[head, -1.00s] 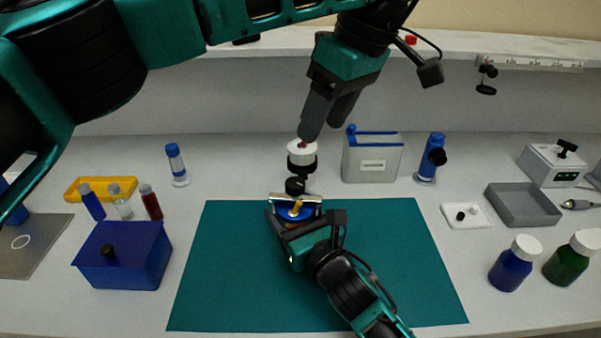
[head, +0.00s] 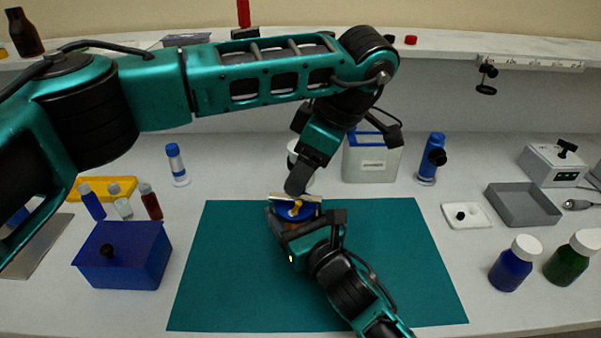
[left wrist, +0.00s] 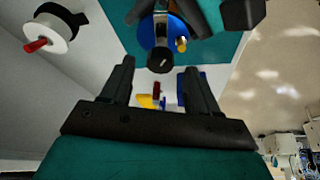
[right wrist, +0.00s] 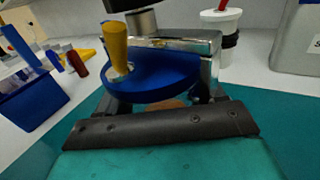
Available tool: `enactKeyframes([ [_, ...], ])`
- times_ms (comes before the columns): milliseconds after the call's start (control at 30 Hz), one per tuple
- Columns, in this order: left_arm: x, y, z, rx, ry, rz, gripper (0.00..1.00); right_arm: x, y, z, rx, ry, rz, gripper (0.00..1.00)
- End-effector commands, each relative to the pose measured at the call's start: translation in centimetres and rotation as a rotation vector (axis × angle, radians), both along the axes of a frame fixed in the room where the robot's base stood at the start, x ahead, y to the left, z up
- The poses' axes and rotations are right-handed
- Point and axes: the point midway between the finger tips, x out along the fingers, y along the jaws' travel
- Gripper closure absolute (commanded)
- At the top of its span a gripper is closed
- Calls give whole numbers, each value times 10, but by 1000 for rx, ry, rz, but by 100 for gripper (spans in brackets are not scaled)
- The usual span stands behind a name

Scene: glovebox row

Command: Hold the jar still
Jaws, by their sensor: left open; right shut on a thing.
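The jar has a round blue lid (head: 283,210) under a silver bar with a yellow-orange handle (right wrist: 116,45). It stands upright at the teal mat's far edge, and its lower body is mostly hidden. My right gripper (right wrist: 155,107) is shut around the jar below the lid. My left gripper (head: 296,190) is open above the jar, pointing down. In the left wrist view, its fingers (left wrist: 158,75) are either side of the black knob (left wrist: 160,60) on the jar's top, and nothing shows gripped. Whether they touch the knob I cannot tell.
A white-topped container (right wrist: 228,22) stands close behind the jar, partly hidden by my left gripper. A grey canister (head: 371,162) is right of it. A blue box (head: 122,262) stands left of the teal mat (head: 225,290), and two capped bottles (head: 511,270) stand right.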

Motion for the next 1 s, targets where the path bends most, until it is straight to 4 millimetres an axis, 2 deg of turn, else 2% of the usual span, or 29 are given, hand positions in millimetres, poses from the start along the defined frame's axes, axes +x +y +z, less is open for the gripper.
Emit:
enactKeyframes([
  [200, 2, 6, -15, -1, 0, 0, 40, 0, 0, 1, 1, -3, 1, 78],
  [467, 2, 6, -16, 0, -1, -1, 40, 0, 0, 1, 1, -3, 1, 78],
  [1000, 2, 6, -15, 0, -1, 0, 90, 0, 0, 1, 1, -3, 1, 78],
])
